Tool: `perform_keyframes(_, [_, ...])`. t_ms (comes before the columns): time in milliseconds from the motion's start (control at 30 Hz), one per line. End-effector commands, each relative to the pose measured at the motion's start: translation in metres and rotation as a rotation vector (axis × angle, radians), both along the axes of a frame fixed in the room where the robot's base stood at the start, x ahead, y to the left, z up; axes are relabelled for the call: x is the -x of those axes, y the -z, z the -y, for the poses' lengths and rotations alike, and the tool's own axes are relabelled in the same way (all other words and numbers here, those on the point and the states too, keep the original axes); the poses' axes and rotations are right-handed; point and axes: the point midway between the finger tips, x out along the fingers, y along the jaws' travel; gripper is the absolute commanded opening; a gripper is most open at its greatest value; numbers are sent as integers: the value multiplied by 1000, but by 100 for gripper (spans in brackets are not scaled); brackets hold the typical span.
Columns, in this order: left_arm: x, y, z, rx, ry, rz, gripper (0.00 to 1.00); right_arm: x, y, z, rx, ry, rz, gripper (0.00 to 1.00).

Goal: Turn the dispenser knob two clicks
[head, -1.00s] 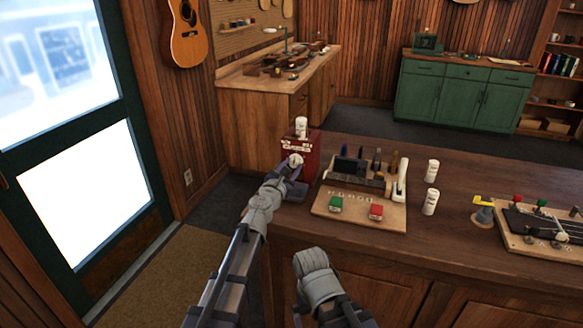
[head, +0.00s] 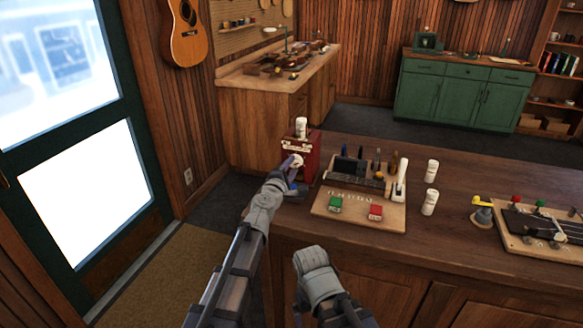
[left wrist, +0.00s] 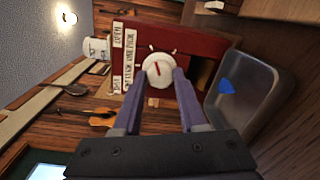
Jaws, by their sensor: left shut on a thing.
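The red dispenser (head: 308,150) stands at the counter's left end. It also shows in the left wrist view (left wrist: 195,45), lying sideways there, with white labels on its front. Its round white knob (left wrist: 158,70) has a red pointer line and light tick marks around it. My left gripper (left wrist: 159,76) is shut on the knob, with one purple finger on each side. In the head view the left gripper (head: 294,172) is at the dispenser's front. A metal tray (left wrist: 262,85) below the knob holds a blue pick (left wrist: 227,86).
A white bottle (head: 301,125) stands on or behind the dispenser top. Right of it is a wooden board (head: 345,208) with tools, a green block and a red block. Two white bottles (head: 431,171) stand farther right. Bare counter lies between.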

Motion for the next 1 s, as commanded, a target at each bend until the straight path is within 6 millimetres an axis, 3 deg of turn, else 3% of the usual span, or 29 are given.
perform_keyframes(600, [1, 0, 1, -549, 2, 179, 0, 0, -1, 0, 0, 0, 0, 100])
perform_keyframes(1000, [2, 0, 2, -806, 3, 262, 0, 0, 0, 0, 0, 0, 0, 100])
